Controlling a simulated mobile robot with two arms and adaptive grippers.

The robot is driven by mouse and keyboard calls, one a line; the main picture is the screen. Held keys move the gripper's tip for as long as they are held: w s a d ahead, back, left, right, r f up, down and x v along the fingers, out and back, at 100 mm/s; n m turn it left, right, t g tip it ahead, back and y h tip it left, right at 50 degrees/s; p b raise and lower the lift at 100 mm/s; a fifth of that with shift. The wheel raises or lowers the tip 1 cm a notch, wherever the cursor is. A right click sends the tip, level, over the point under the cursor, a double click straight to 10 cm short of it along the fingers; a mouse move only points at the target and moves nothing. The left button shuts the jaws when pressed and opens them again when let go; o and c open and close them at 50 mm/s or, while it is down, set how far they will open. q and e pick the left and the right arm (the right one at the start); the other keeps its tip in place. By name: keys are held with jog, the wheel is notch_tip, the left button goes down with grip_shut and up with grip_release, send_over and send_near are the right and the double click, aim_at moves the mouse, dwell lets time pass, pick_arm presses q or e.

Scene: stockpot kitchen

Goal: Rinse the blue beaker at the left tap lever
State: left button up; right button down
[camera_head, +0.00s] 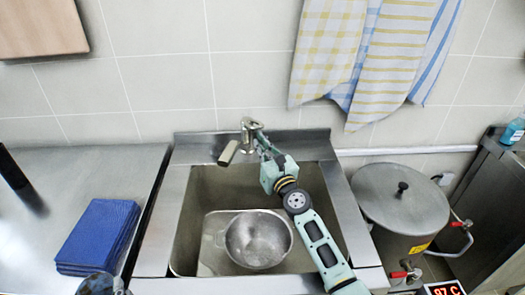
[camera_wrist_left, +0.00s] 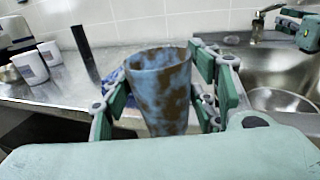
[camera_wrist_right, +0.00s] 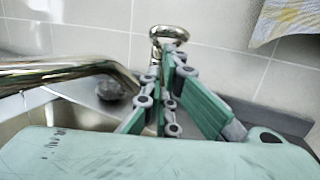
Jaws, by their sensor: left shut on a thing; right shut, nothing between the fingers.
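The beaker (camera_wrist_left: 160,90), blue with brown blotches, stands upright between the fingers of my left gripper (camera_wrist_left: 185,95), which is shut on it. In the head view only part of the blotched beaker (camera_head: 97,284) shows at the bottom left edge. The tap (camera_head: 247,140) stands at the sink's back edge with its spout (camera_head: 228,154) toward the basin; no water shows. My right gripper (camera_head: 258,132) is shut and empty beside the tap's top. In the right wrist view the looped chrome lever (camera_wrist_right: 168,33) is just beyond the fingertips; I cannot tell whether they touch.
The steel sink (camera_head: 190,215) holds a metal bowl (camera_head: 257,240). Blue folded cloths (camera_head: 100,235) lie on the left counter. White cups (camera_wrist_left: 30,67) show in the left wrist view. A lidded pot (camera_head: 400,200) stands right of the sink. Towels (camera_head: 395,50) hang above.

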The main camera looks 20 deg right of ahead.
pick_arm(q)
jog(key=shift+r, duration=0.1)
pick_arm(e)
jog(key=shift+r, duration=0.1)
